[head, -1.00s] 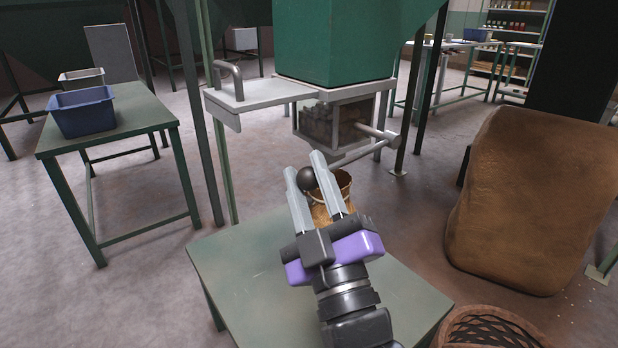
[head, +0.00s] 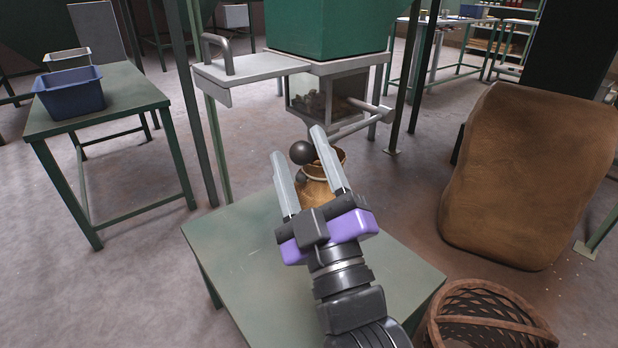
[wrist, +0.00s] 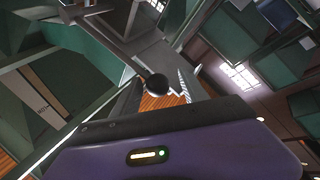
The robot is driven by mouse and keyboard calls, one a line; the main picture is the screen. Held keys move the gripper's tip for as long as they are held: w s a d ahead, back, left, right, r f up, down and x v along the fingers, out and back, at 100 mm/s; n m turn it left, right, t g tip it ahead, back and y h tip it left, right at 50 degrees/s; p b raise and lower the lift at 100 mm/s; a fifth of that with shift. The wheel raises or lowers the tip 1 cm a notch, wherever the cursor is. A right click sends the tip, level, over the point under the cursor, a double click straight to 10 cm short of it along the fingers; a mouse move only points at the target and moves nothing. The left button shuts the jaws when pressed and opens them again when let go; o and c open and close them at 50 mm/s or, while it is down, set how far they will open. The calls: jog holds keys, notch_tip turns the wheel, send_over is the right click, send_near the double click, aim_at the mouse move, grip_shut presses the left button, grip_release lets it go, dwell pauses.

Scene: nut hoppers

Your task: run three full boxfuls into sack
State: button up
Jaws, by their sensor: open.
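The green hopper (head: 325,25) has a clear-windowed box (head: 325,98) under it, with nuts showing inside; I cannot tell its exact level. A grey slide plate with an upright handle (head: 215,52) sticks out to the left above the box. A lever bar (head: 357,125) runs in front of the box, and a black ball knob (head: 302,152) shows near it. A tan open-topped sack (head: 318,190) stands below the box, partly hidden by my gripper. My gripper (head: 296,142) is open, its fingers on either side of the knob, which also shows in the wrist view (wrist: 157,83).
A green table (head: 225,240) lies under my gripper. A blue bin (head: 70,92) and a pale tray (head: 67,59) sit on another table at left. A large brown sack (head: 530,180) and a wicker basket (head: 480,320) stand at right. Hopper posts stand close by.

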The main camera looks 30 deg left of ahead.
jog(key=b+v, duration=0.3)
jog(key=v, duration=0.4)
jog(key=shift+f, duration=0.15)
jog(key=shift+d, duration=0.1)
dwell(0.8)
